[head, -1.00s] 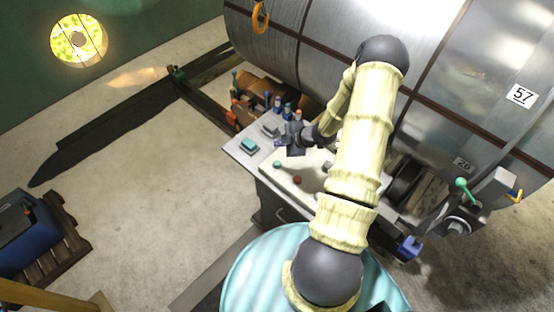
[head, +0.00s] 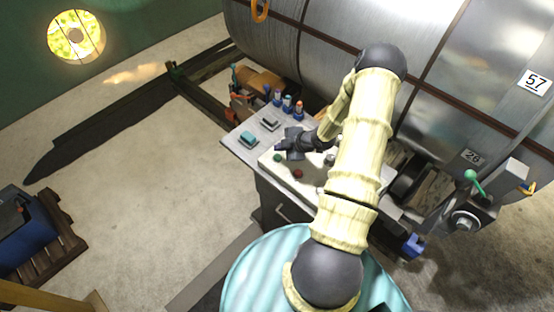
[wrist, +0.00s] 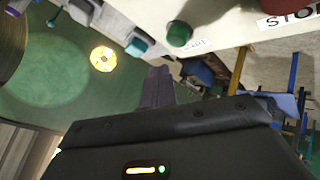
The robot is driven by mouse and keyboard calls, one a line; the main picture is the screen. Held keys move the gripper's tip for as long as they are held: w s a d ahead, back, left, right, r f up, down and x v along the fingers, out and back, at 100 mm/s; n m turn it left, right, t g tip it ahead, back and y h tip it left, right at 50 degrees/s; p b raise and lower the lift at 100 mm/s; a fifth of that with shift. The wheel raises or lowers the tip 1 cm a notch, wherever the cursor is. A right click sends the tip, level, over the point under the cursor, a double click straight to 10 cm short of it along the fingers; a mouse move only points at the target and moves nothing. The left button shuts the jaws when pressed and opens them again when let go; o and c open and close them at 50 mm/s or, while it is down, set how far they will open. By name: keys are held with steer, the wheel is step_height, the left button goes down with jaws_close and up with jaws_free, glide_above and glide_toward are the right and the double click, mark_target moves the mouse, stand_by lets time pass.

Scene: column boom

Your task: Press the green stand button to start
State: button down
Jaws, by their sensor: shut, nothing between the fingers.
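The green button (head: 277,157) sits on the pale panel of the control desk (head: 265,163), with a red button (head: 298,174) to its right. In the wrist view the green button (wrist: 179,34) is a round cap beside a small, hard-to-read label. The red button (wrist: 288,20) has a label partly reading "STOP". My gripper (head: 280,147) is shut and empty, just beyond the green button in the head view. In the wrist view its fingertips (wrist: 158,72) show apart from the green button in the picture; contact is not visible.
A large metal drum (head: 290,50) lies behind the desk. A green-knobbed lever (head: 471,176) is at the right.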

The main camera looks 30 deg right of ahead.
mark_target(274, 154)
steer(key=shift+f+b, duration=0.4)
steer(key=shift+f, duration=0.45)
stand_by(1.3)
steer(key=shift+f+b, duration=0.4)
steer(key=shift+f+b, duration=0.45)
steer(key=shift+f, duration=0.05)
stand_by(0.8)
stand_by(0.3)
steer(key=shift+r+p, duration=0.65)
steer(key=shift+r, duration=0.3)
steer(key=shift+r+p, duration=1.8)
steer(key=shift+r, duration=0.75)
